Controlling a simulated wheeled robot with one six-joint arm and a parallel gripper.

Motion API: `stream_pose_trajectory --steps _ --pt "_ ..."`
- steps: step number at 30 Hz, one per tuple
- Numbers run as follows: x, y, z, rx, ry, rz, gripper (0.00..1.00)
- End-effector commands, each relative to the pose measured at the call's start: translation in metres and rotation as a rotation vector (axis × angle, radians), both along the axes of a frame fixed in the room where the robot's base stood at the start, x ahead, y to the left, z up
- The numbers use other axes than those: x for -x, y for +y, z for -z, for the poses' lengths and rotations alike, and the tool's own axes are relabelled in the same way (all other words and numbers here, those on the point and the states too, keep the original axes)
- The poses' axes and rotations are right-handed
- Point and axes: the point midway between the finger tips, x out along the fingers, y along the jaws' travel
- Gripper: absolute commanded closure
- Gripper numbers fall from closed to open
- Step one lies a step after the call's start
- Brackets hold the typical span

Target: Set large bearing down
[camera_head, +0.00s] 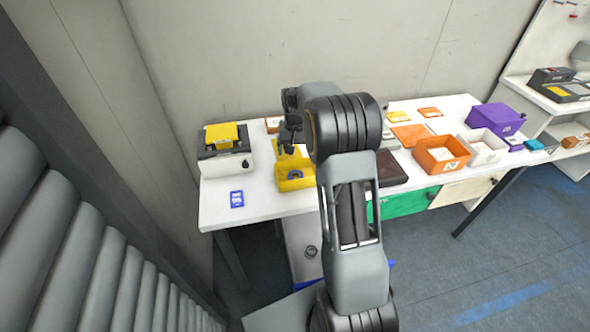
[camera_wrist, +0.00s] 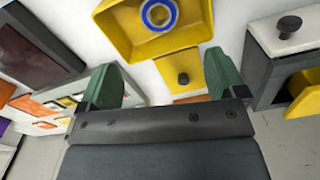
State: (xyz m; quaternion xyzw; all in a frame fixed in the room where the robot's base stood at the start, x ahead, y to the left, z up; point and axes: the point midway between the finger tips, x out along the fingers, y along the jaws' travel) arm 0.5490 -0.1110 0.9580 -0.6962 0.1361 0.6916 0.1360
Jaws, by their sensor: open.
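The large bearing (camera_wrist: 159,14), a ring with a blue band, lies inside a yellow bin (camera_wrist: 195,32) at the top of the wrist view. In the head view, the yellow bin (camera_head: 297,185) stands on the white table, and the bearing (camera_head: 295,174) shows as a dark ring in it. My gripper (camera_wrist: 162,80) has its two green fingers spread wide, with nothing held between them. In the head view, my gripper (camera_head: 290,138) is above the back of the bin; its fingertips are hard to make out there.
A grey device with a yellow top (camera_head: 222,137) stands left of the bin. An orange bin (camera_head: 441,153), a white bin (camera_head: 484,146) and a purple box (camera_head: 496,119) stand to the right. Bare tabletop surrounds the blue card.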

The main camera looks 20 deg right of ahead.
Motion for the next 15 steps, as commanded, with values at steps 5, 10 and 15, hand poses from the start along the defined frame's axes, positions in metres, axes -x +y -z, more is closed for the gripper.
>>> stream_pose_trajectory --steps 5,10,15 --pt "0.028 0.023 -0.041 0.011 -0.053 -0.059 0.1" --pt "0.082 0.055 -0.081 0.026 -0.126 -0.149 0.1" --pt "0.141 0.081 -0.102 0.041 -0.199 -0.237 0.1"
